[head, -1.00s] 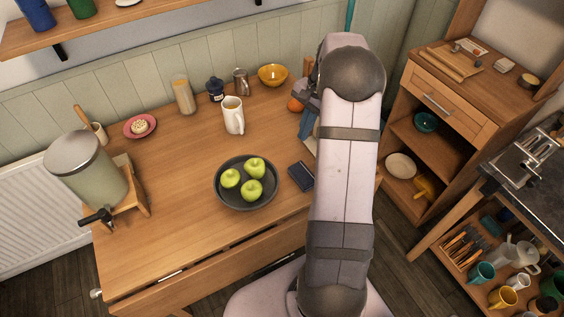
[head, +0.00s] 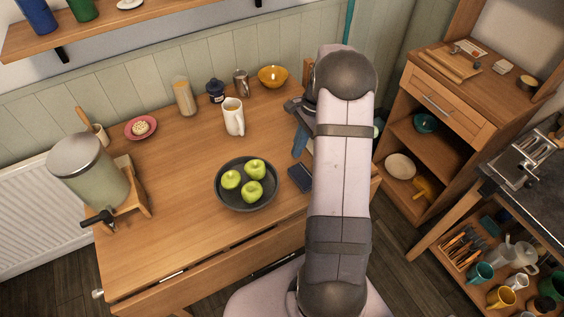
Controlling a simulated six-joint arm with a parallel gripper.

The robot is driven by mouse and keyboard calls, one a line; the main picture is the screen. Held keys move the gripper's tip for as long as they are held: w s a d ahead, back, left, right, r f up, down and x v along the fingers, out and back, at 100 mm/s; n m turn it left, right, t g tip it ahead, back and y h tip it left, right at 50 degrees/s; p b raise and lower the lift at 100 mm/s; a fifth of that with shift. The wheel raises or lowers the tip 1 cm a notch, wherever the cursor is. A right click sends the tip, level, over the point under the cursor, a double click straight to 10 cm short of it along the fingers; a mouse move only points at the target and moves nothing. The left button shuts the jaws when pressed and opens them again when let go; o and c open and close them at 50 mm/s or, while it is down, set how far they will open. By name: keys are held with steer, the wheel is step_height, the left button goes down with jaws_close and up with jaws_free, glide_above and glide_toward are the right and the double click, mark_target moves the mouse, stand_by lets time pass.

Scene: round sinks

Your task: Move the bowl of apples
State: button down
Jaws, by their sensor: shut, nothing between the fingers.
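A dark round bowl (head: 232,203) sits on the wooden table, near its front edge. Three green apples (head: 253,188) lie in it. My gripper (head: 298,110) shows only in part as grey pieces at the left side of my arm's far end. It is over the right part of the table, up and to the right of the bowl and apart from it. It is shut and holds nothing. My arm hides much of it and the table's right end.
A dark blue box-like item (head: 300,178) lies right of the bowl. A white jug (head: 233,117) stands behind it. The table left of the bowl is clear.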

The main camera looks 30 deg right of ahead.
mark_target(229, 182)
steer(key=p+x, duration=0.1)
steer(key=x, duration=0.4)
steer(key=shift+r, duration=0.1)
steer(key=a+p, duration=0.1)
steer(key=a, duration=0.2)
steer(key=shift+w+p, duration=0.1)
steer(key=shift+p, duration=0.3)
steer(key=shift+a+f, duration=0.3)
steer(key=shift+a, duration=0.3)
steer(key=a, duration=0.6)
steer(key=a+p, duration=0.1)
steer(key=a, duration=0.5)
steer(key=a+p, duration=0.1)
steer(key=a, duration=0.5)
steer(key=shift+w, duration=0.4)
steer(key=shift+d, duration=0.25)
